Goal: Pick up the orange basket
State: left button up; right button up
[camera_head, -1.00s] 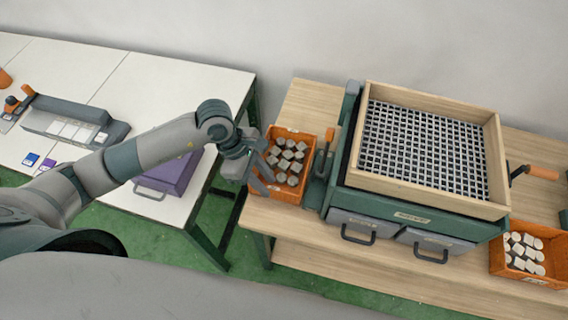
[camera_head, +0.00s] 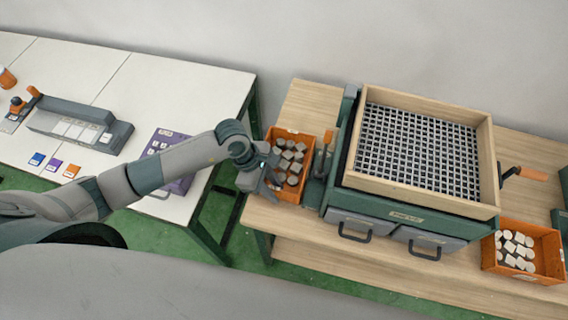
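An orange basket (camera_head: 307,140) full of pale round pieces stands on the wooden table, left of the green machine. A second orange basket (camera_head: 556,262) with similar pieces stands right of the machine, at the table's front. My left gripper (camera_head: 270,182) is at the left basket's near-left side and hides part of its wall. I cannot tell whether its fingers touch the basket or how far apart they are. My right gripper is out of view.
The green machine (camera_head: 402,217) with a wooden-framed grid tray (camera_head: 420,194) closely flanks the left basket. A white table (camera_head: 190,85) at left holds a purple box (camera_head: 165,142), a grey device (camera_head: 78,124) and small coloured blocks. A gap over green floor separates the tables.

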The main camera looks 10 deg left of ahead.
pick_arm(q)
grip_shut()
dwell(1.5)
